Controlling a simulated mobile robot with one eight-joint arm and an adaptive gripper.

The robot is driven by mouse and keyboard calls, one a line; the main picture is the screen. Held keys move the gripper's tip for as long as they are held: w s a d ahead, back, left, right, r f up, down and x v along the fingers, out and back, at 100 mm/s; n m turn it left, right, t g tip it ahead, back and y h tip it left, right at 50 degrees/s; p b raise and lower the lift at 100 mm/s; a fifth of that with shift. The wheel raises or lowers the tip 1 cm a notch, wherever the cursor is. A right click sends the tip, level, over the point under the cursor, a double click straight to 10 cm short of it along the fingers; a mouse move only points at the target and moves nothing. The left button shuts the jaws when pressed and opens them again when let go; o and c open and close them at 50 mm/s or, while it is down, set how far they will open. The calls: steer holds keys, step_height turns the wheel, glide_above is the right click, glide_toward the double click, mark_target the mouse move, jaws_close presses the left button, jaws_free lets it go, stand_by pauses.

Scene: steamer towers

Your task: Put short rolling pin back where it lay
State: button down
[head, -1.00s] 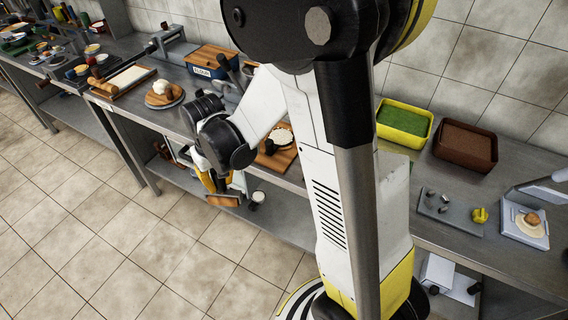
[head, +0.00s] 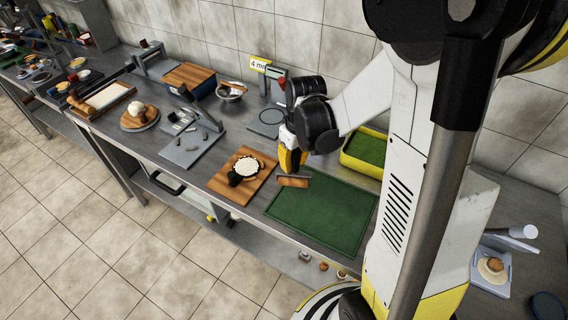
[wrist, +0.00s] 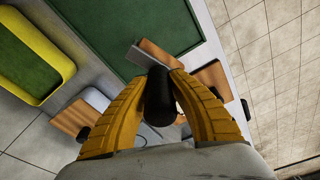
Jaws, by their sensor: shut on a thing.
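My gripper (head: 292,168) is over the counter, near the upper left corner of the green mat. In the wrist view its yellow fingers (wrist: 160,85) are closed around the dark cylindrical part of a tool (wrist: 160,98). A flat brown and grey part (wrist: 152,55) extends beyond the fingertips, and this brown piece (head: 293,181) also shows below my gripper in the head view. I cannot tell that the held tool is the short rolling pin. A brown rolling pin (head: 80,103) lies on a board at the far left. Whether the held piece touches the surface is unclear.
The green mat (head: 320,215) is bare. Left of it a wooden board (head: 225,183) bears pale dough (head: 248,166) and a dark object. A yellow bin (head: 348,163) with green contents stands behind.

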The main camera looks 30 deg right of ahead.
mark_target(297, 174)
steer(key=shift+s+d+r, duration=0.15)
steer(key=shift+d+r, duration=0.1)
steer(key=shift+d, duration=0.5)
steer(key=shift+a, duration=0.15)
steer(key=shift+f, duration=0.1)
step_height(297, 174, down, 6)
steer(key=b, duration=0.5)
steer(key=shift+b, duration=0.35)
steer(key=shift+f+b, duration=0.45)
steer(key=shift+f, duration=0.05)
steer(key=c, duration=1.2)
jaws_free()
